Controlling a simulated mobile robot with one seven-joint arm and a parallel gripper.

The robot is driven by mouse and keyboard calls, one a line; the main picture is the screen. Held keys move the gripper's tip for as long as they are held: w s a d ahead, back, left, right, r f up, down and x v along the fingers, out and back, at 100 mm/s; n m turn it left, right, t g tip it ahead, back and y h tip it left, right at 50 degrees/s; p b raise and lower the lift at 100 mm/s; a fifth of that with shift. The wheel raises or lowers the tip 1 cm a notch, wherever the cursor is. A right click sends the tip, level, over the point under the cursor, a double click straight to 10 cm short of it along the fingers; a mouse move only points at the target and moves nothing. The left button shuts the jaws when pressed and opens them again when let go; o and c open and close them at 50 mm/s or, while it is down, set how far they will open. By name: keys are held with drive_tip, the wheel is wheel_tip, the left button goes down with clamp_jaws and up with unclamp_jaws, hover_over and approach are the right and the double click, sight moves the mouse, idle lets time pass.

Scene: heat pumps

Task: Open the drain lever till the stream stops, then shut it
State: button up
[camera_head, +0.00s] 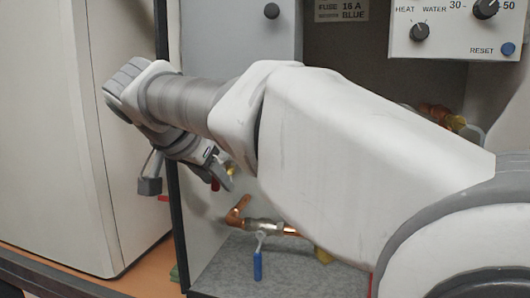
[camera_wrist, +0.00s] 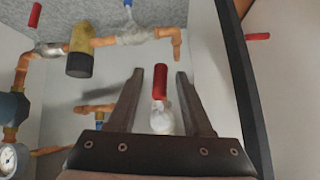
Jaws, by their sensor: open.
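My gripper (camera_wrist: 168,72) is open, with its two dark fingers on either side of a red lever (camera_wrist: 160,82) in the wrist view. A pale round valve part (camera_wrist: 161,119) sits at one end of that lever. Both fingers look apart from the lever; depth is hard to judge. In the head view my gripper (camera_head: 222,178) is partly hidden by my arm, with a bit of red beside it. A blue lever (camera_head: 257,262) hangs from a metal valve (camera_head: 263,225) on a copper pipe with an elbow (camera_head: 237,208). No label names the drain lever, and no stream shows.
The wrist view also shows copper piping, a yellow-and-black part (camera_wrist: 80,52), a gauge (camera_wrist: 8,160) and another red lever (camera_wrist: 34,14). A dark cabinet edge (camera_head: 174,200) stands close on the left. A control panel (camera_head: 455,28) is at upper right.

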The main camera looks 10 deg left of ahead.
drive_tip(key=v, duration=1.6)
drive_tip(key=shift+s+p, duration=0.2)
drive_tip(key=shift+p, duration=0.15)
drive_tip(key=w+d+f+n+g+h+b, duration=0.1)
drive_tip(key=d+f+g+b, duration=0.1)
drive_tip(key=d+f, duration=0.8)
drive_tip(key=w+d+f+n+g+b, duration=0.1)
drive_tip(key=d+f+n+b, duration=0.1)
drive_tip(key=d+f, duration=0.75)
drive_tip(key=s+d+f+y, duration=0.1)
drive_tip(key=s+d+f, duration=0.3)
drive_tip(key=d+f, duration=0.3)
drive_tip(key=s+d+f+y+b, duration=0.1)
drive_tip(key=s+d+f, duration=0.4)
drive_tip(key=d+f, duration=0.2)
drive_tip(key=shift+s+d+f+n, duration=0.3)
drive_tip(key=shift+d+f+n, duration=0.1)
drive_tip(key=shift+d, duration=0.6)
drive_tip(key=shift+w, duration=0.1)
